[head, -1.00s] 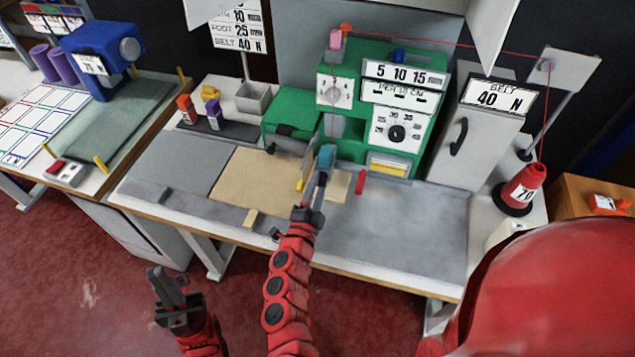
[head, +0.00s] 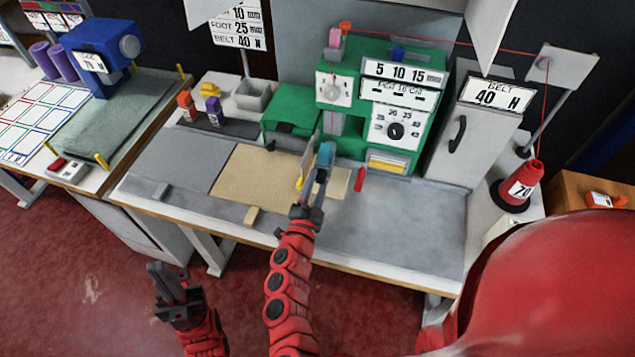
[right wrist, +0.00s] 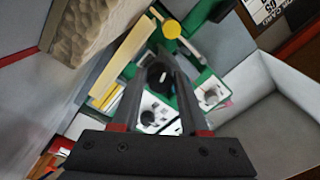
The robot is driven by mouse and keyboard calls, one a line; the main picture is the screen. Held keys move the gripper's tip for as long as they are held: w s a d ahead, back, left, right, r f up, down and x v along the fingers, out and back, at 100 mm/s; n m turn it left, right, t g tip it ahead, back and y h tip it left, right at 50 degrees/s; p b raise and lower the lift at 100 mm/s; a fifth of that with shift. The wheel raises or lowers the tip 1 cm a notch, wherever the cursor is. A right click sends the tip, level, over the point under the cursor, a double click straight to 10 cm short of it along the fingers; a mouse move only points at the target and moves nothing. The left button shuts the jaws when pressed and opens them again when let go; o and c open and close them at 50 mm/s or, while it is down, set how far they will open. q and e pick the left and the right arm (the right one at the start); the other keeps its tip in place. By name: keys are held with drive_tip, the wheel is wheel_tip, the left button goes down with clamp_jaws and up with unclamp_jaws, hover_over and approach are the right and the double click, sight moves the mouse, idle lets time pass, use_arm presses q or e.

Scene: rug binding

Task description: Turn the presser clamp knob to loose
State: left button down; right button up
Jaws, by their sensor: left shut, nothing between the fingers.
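The green machine (head: 350,105) stands at the back of the bench, with a white dial plate (head: 395,130) bearing a black knob and a smaller white dial (head: 334,90) at upper left. My right gripper (head: 322,174) is in front of it, at a teal block-like part (head: 326,153); whether they touch is unclear. Which part is the presser clamp knob is not certain. In the right wrist view my right fingers (right wrist: 160,65) stand apart, with a dark rounded part (right wrist: 158,76) showing between them. My left gripper (head: 172,290) is shut and empty, low in front of the bench.
A tan rug piece (head: 250,178) lies on the grey bench. A red upright piece (head: 360,180) stands right of my right gripper. A grey cabinet (head: 475,135) and a red cone (head: 522,188) with red thread are further right. The bench's right front is clear.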

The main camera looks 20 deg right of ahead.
drive_tip(key=o, duration=0.3)
drive_tip(key=shift+o, duration=0.2)
drive_tip(key=b+v, duration=0.1)
drive_tip(key=v, duration=1.6)
drive_tip(key=shift+s+a, duration=0.1)
